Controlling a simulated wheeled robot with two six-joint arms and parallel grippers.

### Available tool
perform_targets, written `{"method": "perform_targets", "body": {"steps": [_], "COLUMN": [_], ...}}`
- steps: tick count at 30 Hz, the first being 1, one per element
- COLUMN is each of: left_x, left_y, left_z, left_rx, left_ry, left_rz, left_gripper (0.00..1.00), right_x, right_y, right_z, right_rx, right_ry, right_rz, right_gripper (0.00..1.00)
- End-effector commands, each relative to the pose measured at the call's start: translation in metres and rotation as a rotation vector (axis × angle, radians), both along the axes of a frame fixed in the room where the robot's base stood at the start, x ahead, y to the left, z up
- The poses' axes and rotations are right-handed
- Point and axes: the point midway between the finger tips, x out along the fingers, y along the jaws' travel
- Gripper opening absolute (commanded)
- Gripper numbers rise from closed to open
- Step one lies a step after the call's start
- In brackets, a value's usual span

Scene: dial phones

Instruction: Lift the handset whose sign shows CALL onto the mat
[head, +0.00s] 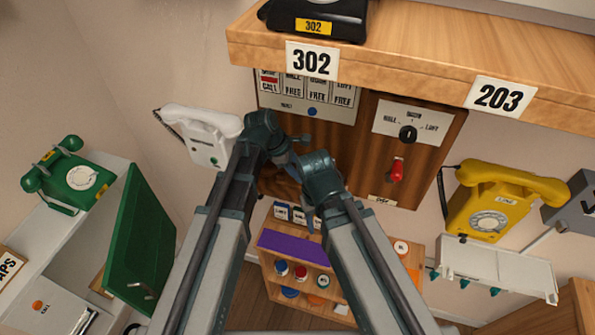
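The name above CALL is too small or covered to read. A white phone (212,152) with its handset (203,120) hangs left of my arms. A green phone (82,178), a yellow phone (490,213) and a black phone (330,24) tagged 302 also show. A purple mat (295,248) lies on a low shelf. My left gripper (292,140) and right gripper (298,172) are near the wooden panel, their fingers mostly hidden.
A wooden wall shelf (420,50) bears tags 302 and 203. A dark wood panel (375,165) carries a knob (408,134) and a red switch (397,170). An open green door (138,245) stands at left. A white rack (495,265) is under the yellow phone.

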Motion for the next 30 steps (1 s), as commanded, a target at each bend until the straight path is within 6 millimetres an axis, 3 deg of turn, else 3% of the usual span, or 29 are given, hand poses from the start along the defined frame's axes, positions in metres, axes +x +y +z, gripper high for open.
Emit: {"method": "perform_targets", "body": {"steps": [8, 24, 30], "left_x": [-0.001, -0.001, 0.0], "left_y": [0.0, 0.0, 0.0], "left_z": [0.013, 0.089, 0.101], "left_rx": [0.001, 0.001, 0.001], "left_ry": [0.003, 0.001, 0.001], "left_rz": [0.001, 0.001, 0.001], "left_gripper": [0.0, 0.0, 0.0], "right_x": [0.0, 0.0, -0.001], "right_y": [0.0, 0.0, 0.0], "right_z": [0.013, 0.089, 0.101], "right_rx": [0.0, 0.001, 0.001], "right_ry": [0.0, 0.002, 0.002], "right_rz": [-0.002, -0.009, -0.007], "right_gripper": [0.5, 0.5, 0.5]}}
